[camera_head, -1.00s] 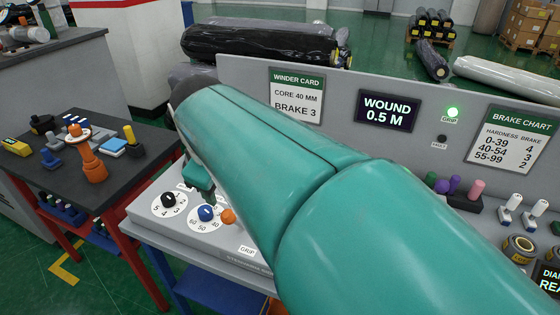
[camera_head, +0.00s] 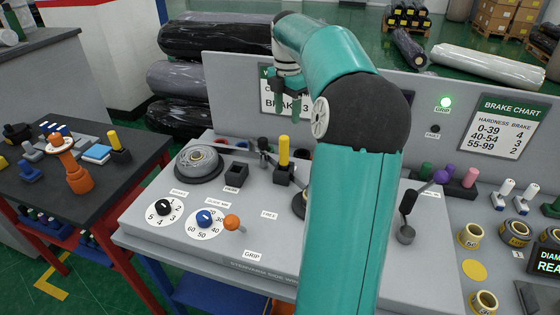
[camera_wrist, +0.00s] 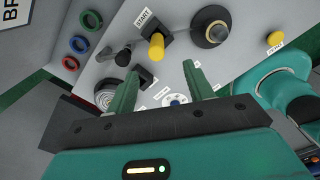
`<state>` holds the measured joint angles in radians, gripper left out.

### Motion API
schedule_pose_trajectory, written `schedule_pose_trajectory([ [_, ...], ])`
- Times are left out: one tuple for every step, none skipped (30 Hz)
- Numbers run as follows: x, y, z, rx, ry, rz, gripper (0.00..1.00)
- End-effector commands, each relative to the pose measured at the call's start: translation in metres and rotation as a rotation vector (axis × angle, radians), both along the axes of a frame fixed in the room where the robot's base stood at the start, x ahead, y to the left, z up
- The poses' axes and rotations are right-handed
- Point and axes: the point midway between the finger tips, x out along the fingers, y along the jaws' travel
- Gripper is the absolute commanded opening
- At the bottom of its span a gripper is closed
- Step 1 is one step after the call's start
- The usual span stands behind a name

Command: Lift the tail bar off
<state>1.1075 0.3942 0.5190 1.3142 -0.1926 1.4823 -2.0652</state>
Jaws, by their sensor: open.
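My gripper (camera_head: 287,108) hangs open and empty above the grey winder console (camera_head: 150,238), in front of the winder card. It also shows in the wrist view (camera_wrist: 160,70), with two green fingers apart. A yellow handle (camera_head: 284,151) stands upright in a black block (camera_head: 284,176) below my gripper; it shows in the wrist view (camera_wrist: 156,46) beyond the fingertips, touched by neither. A dark lever (camera_head: 262,146) is just left of it. A grey round chuck (camera_head: 198,162) sits further left. I cannot tell which part is the tail bar; my arm hides the console's middle.
Black and blue dials (camera_head: 205,218) and an orange knob (camera_head: 232,222) are at the console's front. The backboard (camera_head: 225,90) rises behind. A dark table (camera_head: 30,205) with tools is at left.

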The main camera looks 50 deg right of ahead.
Motion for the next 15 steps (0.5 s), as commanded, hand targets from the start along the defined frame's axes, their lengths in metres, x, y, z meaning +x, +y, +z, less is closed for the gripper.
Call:
schedule_pose_trajectory([
  [0.0,0.001,-0.01,0.002,0.003,0.001,0.52],
  [-0.001,0.002,-0.016,0.004,0.004,0.002,0.52],
  [-0.001,0.002,-0.024,0.003,0.003,0.002,0.52],
  [-0.001,0.002,-0.03,0.004,0.004,0.002,0.52],
  [0.0,0.002,-0.036,0.003,0.003,0.002,0.52],
  [-0.001,0.002,-0.044,0.004,0.004,0.001,0.52],
  [-0.001,0.002,-0.05,0.003,0.003,0.001,0.52],
  [-0.001,0.002,-0.055,0.004,0.004,0.001,0.52],
  [0.0,0.002,-0.061,0.002,0.003,0.001,0.52],
  [0.0,0.002,-0.065,0.002,0.002,0.001,0.52],
  [0.001,0.002,-0.069,0.002,0.003,0.001,0.52],
  [0.001,0.003,-0.072,0.001,0.001,0.001,0.52],
  [0.002,0.003,-0.074,0.001,0.001,0.001,0.52],
  [0.002,0.003,-0.076,0.001,0.0,0.001,0.52],
  [0.002,0.003,-0.078,0.001,0.0,0.001,0.52],
])
